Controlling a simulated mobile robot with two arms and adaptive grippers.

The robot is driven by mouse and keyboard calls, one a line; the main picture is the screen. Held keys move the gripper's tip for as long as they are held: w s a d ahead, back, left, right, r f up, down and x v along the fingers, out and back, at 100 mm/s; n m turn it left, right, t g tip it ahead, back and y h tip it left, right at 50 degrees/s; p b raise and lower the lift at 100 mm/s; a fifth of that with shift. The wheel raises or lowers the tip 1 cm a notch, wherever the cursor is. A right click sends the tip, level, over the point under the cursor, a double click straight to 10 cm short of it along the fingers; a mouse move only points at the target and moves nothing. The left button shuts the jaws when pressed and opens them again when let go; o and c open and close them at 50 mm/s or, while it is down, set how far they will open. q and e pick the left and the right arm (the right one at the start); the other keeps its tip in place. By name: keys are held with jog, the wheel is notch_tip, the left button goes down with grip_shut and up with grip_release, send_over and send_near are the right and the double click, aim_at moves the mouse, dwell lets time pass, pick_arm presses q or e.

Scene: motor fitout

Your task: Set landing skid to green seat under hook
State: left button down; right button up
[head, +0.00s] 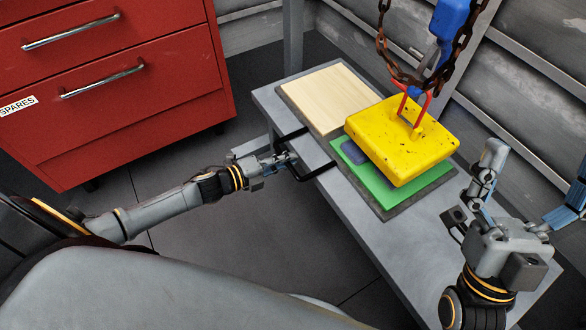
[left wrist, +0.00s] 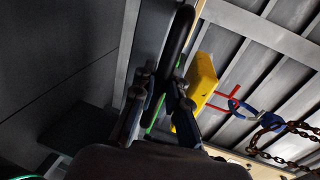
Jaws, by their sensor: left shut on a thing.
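A dark grey board, seemingly the landing skid (head: 375,207), lies on the grey bench, with a pale wood pad (head: 325,97) at its far end and the green seat (head: 428,186) at its near end. A black U-shaped handle (head: 306,173) sticks out from its left side. My left gripper (head: 284,158) is shut on the handle's bar, also seen in the left wrist view (left wrist: 180,38). A yellow block (head: 400,132) hangs from the hook (head: 413,92), over the green seat and partly hiding it. My right gripper (head: 474,190) is right of the seat; its finger gap is unclear.
The grey bench (head: 400,245) is bare at its near end. A rusty chain (head: 388,55) and blue hook parts (head: 449,17) hang above the block. A red drawer cabinet (head: 130,120) stands at the left. A ribbed metal wall (head: 540,90) closes the right side.

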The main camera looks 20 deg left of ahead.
pick_arm(q)
jog(key=shift+w+a, duration=0.2)
jog(key=shift+a, duration=0.15)
jog(key=c, duration=1.3)
grip_release()
jog(key=shift+c, duration=0.2)
jog(key=shift+s, duration=0.1)
jog(key=v, duration=1.2)
